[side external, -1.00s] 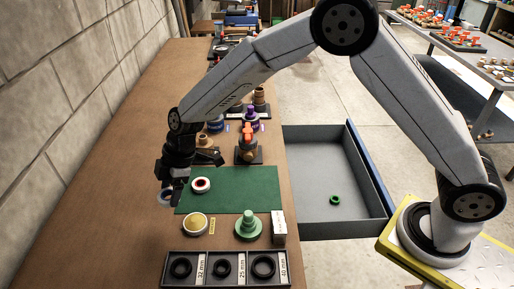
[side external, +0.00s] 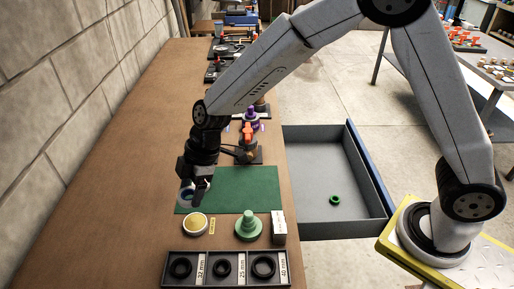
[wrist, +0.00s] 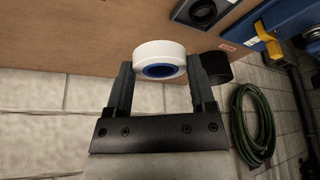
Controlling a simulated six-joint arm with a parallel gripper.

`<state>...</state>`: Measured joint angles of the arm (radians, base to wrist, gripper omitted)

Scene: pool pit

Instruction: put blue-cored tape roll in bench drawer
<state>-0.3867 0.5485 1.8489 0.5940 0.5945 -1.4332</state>
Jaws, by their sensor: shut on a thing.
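The blue-cored tape roll (wrist: 160,49) is white with a blue inner ring. In the wrist view my gripper (wrist: 160,74) is shut on it, one finger on each side. In the side view my gripper (side external: 194,194) is over the left part of the green mat, with the roll (side external: 184,199) partly hidden at its fingers. The grey bench drawer (side external: 318,166) is pulled open to the right of the bench, with a blue front. A small green ring (side external: 335,199) lies on its floor; the rest of the floor is bare.
The green mat (side external: 250,190) lies on the brown bench (side external: 130,180). Near it stand a yellow-topped roll (side external: 195,224), a green stepped piece (side external: 248,228), a white box (side external: 278,227) and a black tray of rings (side external: 222,283). Orange and purple fittings stand beyond the mat.

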